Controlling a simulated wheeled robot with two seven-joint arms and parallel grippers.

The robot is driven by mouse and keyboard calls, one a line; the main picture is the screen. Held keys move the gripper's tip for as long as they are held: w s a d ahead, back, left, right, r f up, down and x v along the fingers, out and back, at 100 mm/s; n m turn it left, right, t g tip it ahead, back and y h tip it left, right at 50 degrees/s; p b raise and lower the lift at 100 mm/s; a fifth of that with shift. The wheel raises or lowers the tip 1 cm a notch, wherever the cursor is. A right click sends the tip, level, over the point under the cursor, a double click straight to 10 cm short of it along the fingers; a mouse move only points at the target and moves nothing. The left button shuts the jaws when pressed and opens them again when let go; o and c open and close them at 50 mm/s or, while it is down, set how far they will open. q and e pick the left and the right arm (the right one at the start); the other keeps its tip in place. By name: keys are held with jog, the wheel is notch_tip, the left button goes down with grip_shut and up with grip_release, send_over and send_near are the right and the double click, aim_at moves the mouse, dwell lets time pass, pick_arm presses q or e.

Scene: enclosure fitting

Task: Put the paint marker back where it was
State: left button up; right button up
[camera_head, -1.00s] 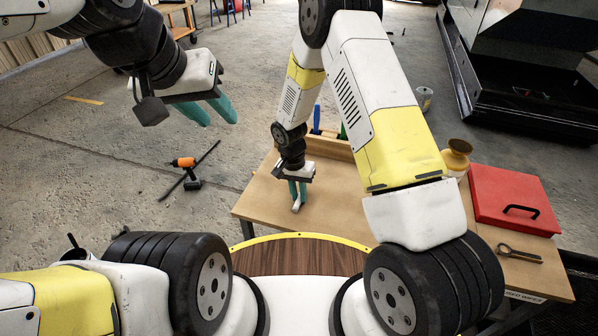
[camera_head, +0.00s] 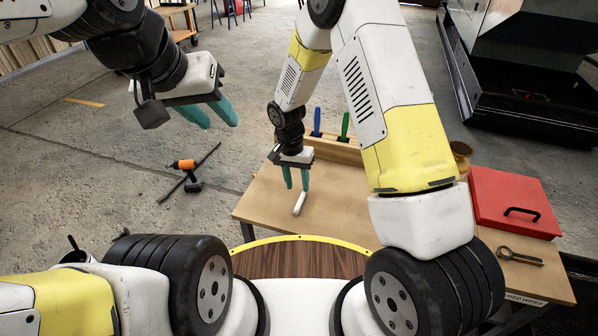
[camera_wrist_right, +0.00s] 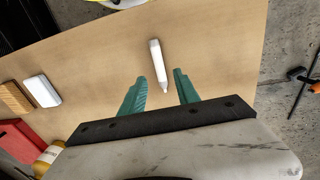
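The white paint marker (camera_head: 299,204) lies on the tan table. In the right wrist view the marker (camera_wrist_right: 158,62) lies just beyond the fingertips, its narrow tip pointing back toward the gap between them. My right gripper (camera_head: 296,186) is open and empty behind the marker, its teal fingers apart on either side of the gap; they also show in the right wrist view (camera_wrist_right: 160,80). My left gripper (camera_head: 217,121) is open and empty, held up over the floor left of the table.
A wooden rack (camera_head: 330,149) with a blue tool (camera_head: 317,121) and a green tool (camera_head: 345,125) stands at the table's back. A red case (camera_head: 514,201), a wrench (camera_head: 519,255) and a gold container (camera_head: 461,153) are at the right. A white block (camera_wrist_right: 42,89) shows in the wrist view.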

jog(key=s+d+r+n+t+y, duration=0.1)
jog(key=s+d+r, duration=0.15)
jog(key=r, duration=0.65)
jog(key=s+d+r+t, duration=0.1)
jog(key=d+r, duration=0.2)
jog(key=r, duration=0.5)
jog(key=s+d+r+n+t+y, duration=0.1)
jog(key=s+d+r, duration=0.15)
jog(key=r, duration=0.65)
jog(key=s+d+r+n+t, duration=0.1)
jog(key=s+d+r, duration=0.2)
jog(key=s, duration=0.4)
jog(key=s+d+r+n+t+y, duration=0.1)
jog(key=s+d+r+t, duration=0.1)
jog(key=s+d+r, duration=0.2)
jog(key=s+r, duration=0.2)
jog(key=s, duration=0.1)
jog(key=shift+r+t, duration=0.3)
jog(key=shift+s+d, duration=0.1)
jog(key=shift+d, duration=0.05)
